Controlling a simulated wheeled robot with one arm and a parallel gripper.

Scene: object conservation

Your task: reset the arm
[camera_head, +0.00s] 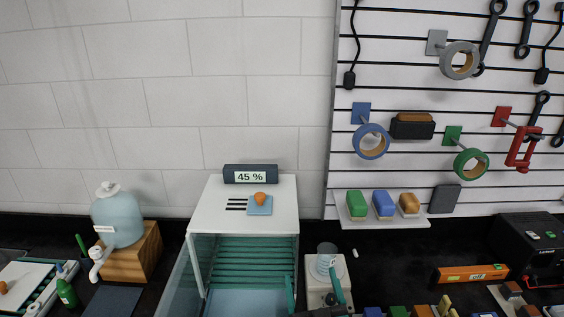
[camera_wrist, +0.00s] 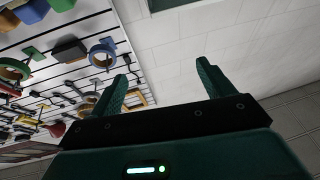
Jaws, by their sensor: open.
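My gripper (camera_wrist: 163,72) shows in the wrist view with its two teal fingers spread wide apart and nothing between them. Behind the fingers are the dark gripper body and a small green light. Past the fingertips are the pale tiled wall and, to the left, the slatted tool wall, both tilted. In the head view my gripper (camera_head: 312,277) is at the bottom centre, its teal fingers pointing up. It is in front of the white cabinet's right edge and a small device with a clear jar. Most of my arm is out of view.
A white cabinet (camera_head: 213,208) with teal slats stands at centre, a 45 % display (camera_head: 250,174) on top. A blue-grey jug (camera_head: 117,220) sits on a wooden block at left. Tape rolls hang on the slatted wall (camera_head: 400,50). An orange level (camera_head: 471,273) lies at right.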

